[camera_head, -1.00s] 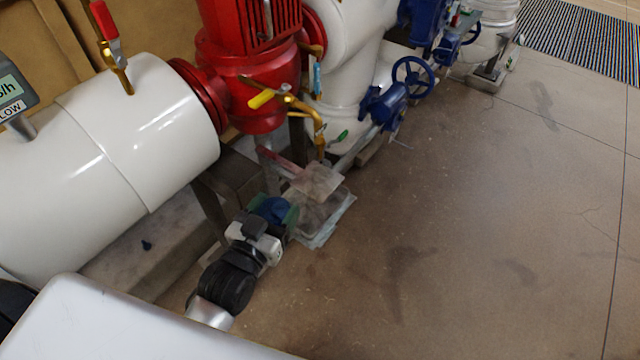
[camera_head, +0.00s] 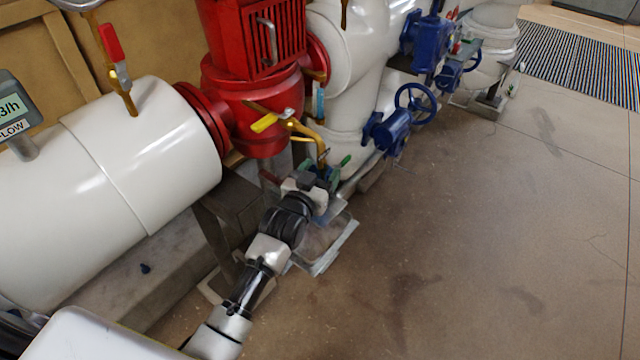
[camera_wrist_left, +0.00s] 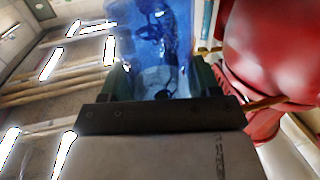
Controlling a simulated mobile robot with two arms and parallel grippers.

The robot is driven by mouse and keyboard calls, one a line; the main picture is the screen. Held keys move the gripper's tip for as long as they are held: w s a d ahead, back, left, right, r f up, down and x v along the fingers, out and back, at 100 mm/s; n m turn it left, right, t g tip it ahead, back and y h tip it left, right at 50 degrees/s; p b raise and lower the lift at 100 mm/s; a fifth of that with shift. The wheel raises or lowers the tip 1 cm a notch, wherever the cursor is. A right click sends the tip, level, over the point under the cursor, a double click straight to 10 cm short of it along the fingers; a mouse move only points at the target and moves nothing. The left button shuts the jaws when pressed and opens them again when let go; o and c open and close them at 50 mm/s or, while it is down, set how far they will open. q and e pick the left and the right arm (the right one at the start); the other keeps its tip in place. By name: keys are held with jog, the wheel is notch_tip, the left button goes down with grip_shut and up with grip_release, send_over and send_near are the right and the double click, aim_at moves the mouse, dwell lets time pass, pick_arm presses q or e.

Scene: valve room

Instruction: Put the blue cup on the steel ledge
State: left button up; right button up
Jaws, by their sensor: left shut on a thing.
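The blue cup (camera_wrist_left: 158,40) is see-through and fills the upper middle of the left wrist view, between green finger pads. My left gripper (camera_head: 322,176) is shut on it; it also shows in the left wrist view (camera_wrist_left: 163,82). In the head view the gripper is in front of the red pump's base, near the yellow-handled pipe, and mostly hides the cup. A grey steel support (camera_head: 232,205) with a flat top stands under the white pipe, left of my gripper; I cannot tell whether it is the steel ledge. My right gripper is not in view.
A clear plastic tub (camera_head: 338,240) sits on the floor under my left arm. The red pump (camera_head: 255,85), white pipe (camera_head: 140,150) and blue valve wheel (camera_head: 414,103) crowd the left and back. The floor (camera_head: 490,240) at right is clear.

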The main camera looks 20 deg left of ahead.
pick_arm(q)
jog(key=shift+f, duration=1.7)
jog(key=shift+f+b, duration=0.1)
jog(key=shift+b, duration=0.2)
jog(key=o, duration=0.9)
jog(key=shift+s, duration=0.15)
jog(key=s, duration=0.4)
jog(key=s+a, duration=0.1)
jog(key=s, duration=0.2)
jog(key=s+p, duration=0.1)
jog(key=s, duration=0.3)
jog(key=shift+s+a, duration=0.35)
jog(key=shift+a, duration=0.05)
